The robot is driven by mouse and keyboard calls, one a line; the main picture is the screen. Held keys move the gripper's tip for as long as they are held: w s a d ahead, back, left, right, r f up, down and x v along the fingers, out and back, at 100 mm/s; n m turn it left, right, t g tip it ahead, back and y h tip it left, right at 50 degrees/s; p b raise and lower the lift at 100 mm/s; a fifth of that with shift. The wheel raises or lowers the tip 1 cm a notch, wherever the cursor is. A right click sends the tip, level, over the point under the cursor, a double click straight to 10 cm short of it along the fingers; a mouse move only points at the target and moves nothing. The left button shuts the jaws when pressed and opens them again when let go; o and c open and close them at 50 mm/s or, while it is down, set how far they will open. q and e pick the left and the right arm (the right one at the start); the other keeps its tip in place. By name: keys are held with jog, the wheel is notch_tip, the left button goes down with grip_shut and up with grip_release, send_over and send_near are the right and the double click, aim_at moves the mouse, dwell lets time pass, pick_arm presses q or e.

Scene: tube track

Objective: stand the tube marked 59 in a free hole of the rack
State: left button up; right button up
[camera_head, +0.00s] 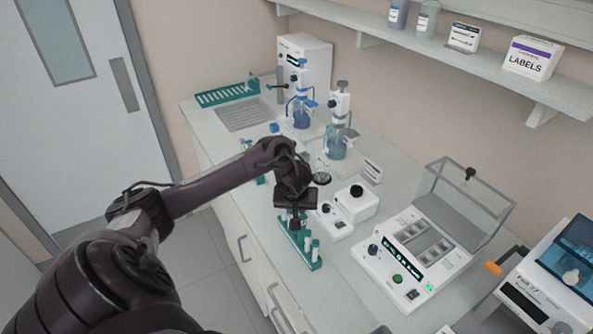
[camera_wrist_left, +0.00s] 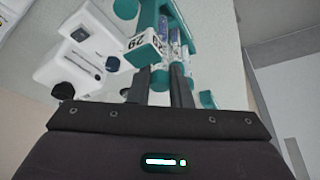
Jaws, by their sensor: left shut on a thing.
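My left gripper (camera_head: 293,224) points down over the near end of the counter, beside the teal rack (camera_head: 314,265). It is shut on a tube, mostly hidden by the fingers in the head view. In the left wrist view the fingers (camera_wrist_left: 171,80) close around it, and a white face with dark digits (camera_wrist_left: 143,46), apparently 59, shows by the fingertips. The rack also shows in the left wrist view (camera_wrist_left: 149,14), with tubes (camera_wrist_left: 176,36) standing in it just beyond the fingers. Whether the held tube touches the rack, I cannot tell.
White devices (camera_head: 353,202) stand right of the rack, and a larger instrument with a clear lid (camera_head: 417,250) stands further right. The counter's front edge runs close left of the rack.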

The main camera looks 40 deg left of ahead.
pick_arm(q)
jog(key=shift+r, duration=0.2)
jog(key=o, duration=0.8)
jog(key=v, duration=0.6)
jog(key=shift+r, duration=0.25)
jog(key=shift+s+d+r, duration=0.2)
jog(key=shift+s+r, duration=0.05)
jog(key=shift+r, duration=0.3)
jog(key=shift+s, duration=0.1)
dwell(0.4)
